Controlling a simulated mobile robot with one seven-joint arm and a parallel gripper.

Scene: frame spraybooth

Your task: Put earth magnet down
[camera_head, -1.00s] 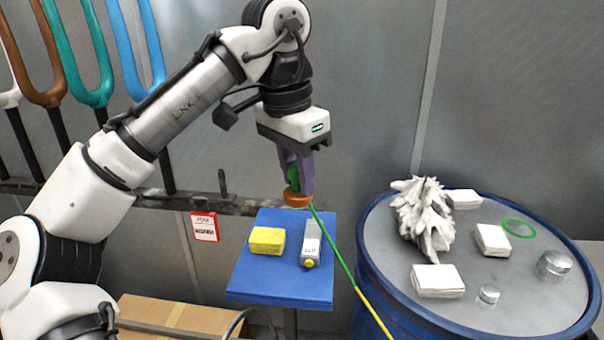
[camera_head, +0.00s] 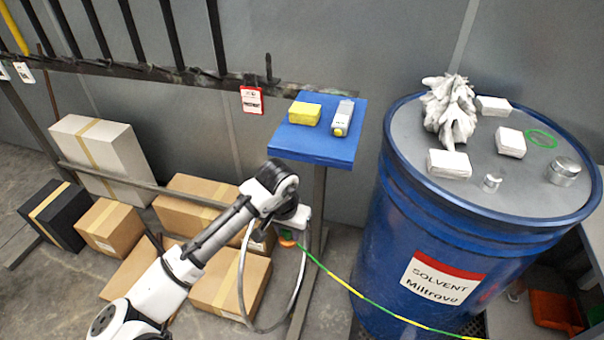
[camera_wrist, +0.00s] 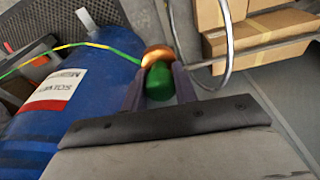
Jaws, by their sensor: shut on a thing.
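The earth magnet has a green body and a copper-coloured end, with a green-and-yellow cable. In the wrist view my gripper (camera_wrist: 157,70) is shut on the earth magnet (camera_wrist: 158,85), one purple finger on each side. In the head view my gripper (camera_head: 291,232) holds the magnet (camera_head: 288,242) low, left of the blue solvent drum and below the blue shelf. The magnet's green body is mostly hidden there. The cable (camera_head: 355,292) runs from it to the right, across the front of the drum.
The blue shelf (camera_head: 315,148) carries a yellow block (camera_head: 304,113) and a grey device (camera_head: 343,117). The blue drum (camera_head: 390,250) has a crumpled rag (camera_head: 449,112), white pads and metal tins on top. Cardboard boxes (camera_head: 230,282) and a grey hose (camera_head: 240,290) are close to the arm.

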